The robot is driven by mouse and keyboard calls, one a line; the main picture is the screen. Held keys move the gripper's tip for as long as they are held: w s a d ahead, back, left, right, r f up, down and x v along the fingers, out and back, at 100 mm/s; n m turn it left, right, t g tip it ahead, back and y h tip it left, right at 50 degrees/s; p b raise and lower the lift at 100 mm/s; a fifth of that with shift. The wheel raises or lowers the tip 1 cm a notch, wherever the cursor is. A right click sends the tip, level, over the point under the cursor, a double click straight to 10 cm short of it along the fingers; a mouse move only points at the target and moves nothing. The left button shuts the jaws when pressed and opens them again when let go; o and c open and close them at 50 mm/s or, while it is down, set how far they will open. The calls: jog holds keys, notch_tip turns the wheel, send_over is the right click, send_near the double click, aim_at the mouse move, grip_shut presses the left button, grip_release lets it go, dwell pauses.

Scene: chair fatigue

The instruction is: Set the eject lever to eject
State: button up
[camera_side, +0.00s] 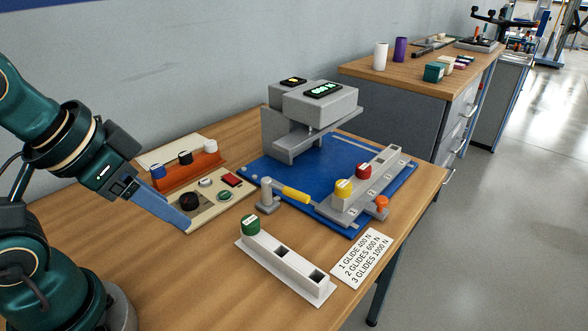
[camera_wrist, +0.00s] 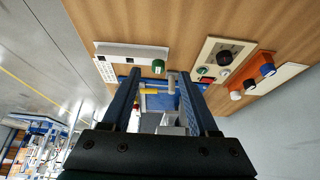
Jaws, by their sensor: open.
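A lever with a yellow handle (camera_side: 292,194) joins a grey post (camera_side: 267,195) at the front left edge of the blue base plate (camera_side: 345,153). The handle points right, towards the grey slotted rail (camera_side: 376,183). An orange knob (camera_side: 381,202) sits at the rail's front side. I cannot read a label on either control. My gripper (camera_side: 180,220) is open and empty, left of the post and apart from it, near the control panel's front edge. In the wrist view, the yellow handle (camera_wrist: 150,91) and post (camera_wrist: 172,82) show between my fingers (camera_wrist: 158,78).
A beige panel (camera_side: 239,195) with a black dial and buttons lies left of the plate. An orange rack (camera_side: 192,170) of capped cylinders stands behind it. A white slotted block (camera_side: 285,270) with a green cylinder (camera_side: 250,225) is in front. A grey machine (camera_side: 310,110) stands behind.

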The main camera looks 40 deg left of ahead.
jog(key=c, duration=0.5)
jog(key=shift+r, duration=0.25)
grip_shut()
jog(key=w+r+n, duration=0.2)
jog(key=w+r, duration=0.8)
jog(key=w, duration=0.4)
jog(key=w+d+f+g, duration=0.1)
jog(key=w+d+f, duration=0.1)
jog(key=w+f, duration=0.7)
jog(key=w, duration=0.3)
jog(key=shift+f+g+y, duration=0.25)
jog(key=shift+g+y, duration=0.05)
jog(key=shift+d, duration=0.1)
